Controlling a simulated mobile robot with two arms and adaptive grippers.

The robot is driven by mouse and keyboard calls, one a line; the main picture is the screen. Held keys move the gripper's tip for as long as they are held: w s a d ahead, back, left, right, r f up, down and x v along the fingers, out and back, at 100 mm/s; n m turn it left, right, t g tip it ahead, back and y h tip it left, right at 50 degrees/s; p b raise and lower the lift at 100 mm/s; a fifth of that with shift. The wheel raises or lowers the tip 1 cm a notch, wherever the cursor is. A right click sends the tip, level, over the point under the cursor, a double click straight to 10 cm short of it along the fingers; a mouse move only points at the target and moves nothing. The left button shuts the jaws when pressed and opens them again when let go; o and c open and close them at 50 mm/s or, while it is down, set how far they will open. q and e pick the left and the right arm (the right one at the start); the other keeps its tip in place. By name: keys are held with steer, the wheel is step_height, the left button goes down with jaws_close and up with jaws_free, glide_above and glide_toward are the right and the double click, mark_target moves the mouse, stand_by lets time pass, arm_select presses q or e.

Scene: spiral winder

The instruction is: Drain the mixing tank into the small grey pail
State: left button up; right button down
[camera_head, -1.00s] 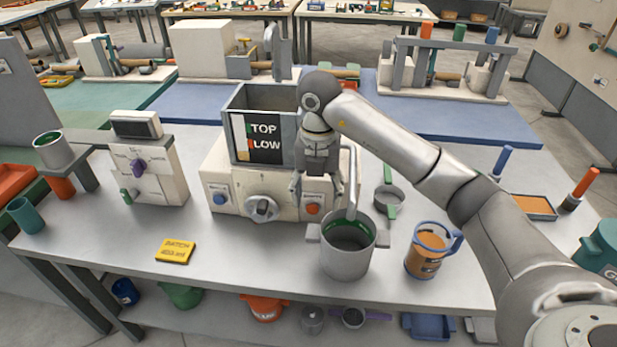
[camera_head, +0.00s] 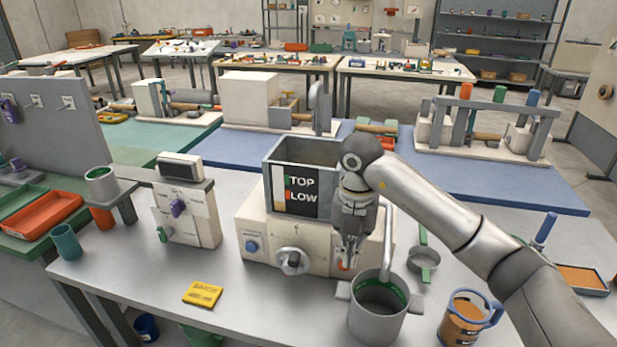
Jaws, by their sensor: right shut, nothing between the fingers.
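The mixing tank (camera_head: 300,200) is an open grey box with a "TOP / LOW" label, set on a cream machine body (camera_head: 270,245). On the body's front are a blue button (camera_head: 252,247), a grey knob (camera_head: 291,261) and, at right, an orange-red button (camera_head: 343,264), partly hidden. My right gripper (camera_head: 348,257) is shut and empty, pointing down in front of that button; I cannot tell whether it touches. A grey pail (camera_head: 377,322) with side grips and a green inside stands below a bent spout pipe (camera_head: 387,240). My left gripper is out of view.
A small grey pan (camera_head: 424,259) with green handles and an orange-filled mug (camera_head: 462,320) stand to the right. A yellow tag (camera_head: 202,294) lies in front. At left is a cream stand (camera_head: 185,215) and a grey cup (camera_head: 101,185) on a bracket.

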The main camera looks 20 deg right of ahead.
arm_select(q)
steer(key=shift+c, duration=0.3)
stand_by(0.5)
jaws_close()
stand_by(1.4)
